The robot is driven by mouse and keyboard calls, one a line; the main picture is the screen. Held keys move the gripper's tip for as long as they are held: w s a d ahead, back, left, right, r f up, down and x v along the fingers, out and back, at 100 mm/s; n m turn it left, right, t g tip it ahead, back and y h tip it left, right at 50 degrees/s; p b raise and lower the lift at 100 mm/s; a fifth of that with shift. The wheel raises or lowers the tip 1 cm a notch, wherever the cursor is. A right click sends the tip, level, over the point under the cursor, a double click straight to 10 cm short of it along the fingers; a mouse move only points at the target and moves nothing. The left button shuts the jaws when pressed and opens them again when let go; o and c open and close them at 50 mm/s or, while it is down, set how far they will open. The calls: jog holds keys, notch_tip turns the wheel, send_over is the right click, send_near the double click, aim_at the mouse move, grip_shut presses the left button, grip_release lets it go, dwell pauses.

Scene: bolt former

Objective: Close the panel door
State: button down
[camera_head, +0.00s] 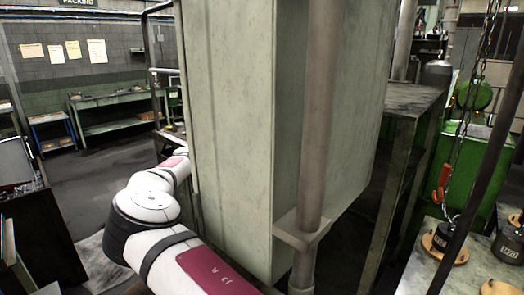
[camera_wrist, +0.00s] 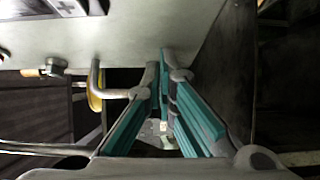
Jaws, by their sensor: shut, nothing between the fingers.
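A large pale green cabinet (camera_head: 232,130) fills the middle of the head view. My arm reaches along its left side, and my gripper is hidden behind it there. I cannot tell from the head view how far the panel door stands open. In the wrist view a pale flat panel (camera_wrist: 125,45), likely the door, spans the top, with a dark label at its upper left. My gripper (camera_wrist: 166,62) has teal-padded fingers, shut and empty, with the tips close to the panel's lower edge. I cannot tell whether they touch it.
A grey vertical pole (camera_head: 319,110) with a bracket stands at the cabinet's right. A dark metal table (camera_head: 408,105) and green machine (camera_head: 465,165) lie farther right. Open floor (camera_head: 100,160) and a workbench (camera_head: 115,98) are at left. A dark upright surface (camera_wrist: 226,75) flanks my gripper's right.

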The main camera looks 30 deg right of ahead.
jog(key=s+d+m+g+y+b, duration=0.1)
jog(key=s+d+m+g, duration=0.2)
jog(key=s+d+g, duration=0.2)
jog(key=s, duration=0.3)
jog(key=shift+s+d+y, duration=0.25)
jog(key=shift+y, duration=0.15)
jog(key=v, duration=1.2)
jog(key=shift+w+a+f, duration=0.15)
jog(key=shift+w+a, duration=0.05)
jog(key=shift+w, duration=0.05)
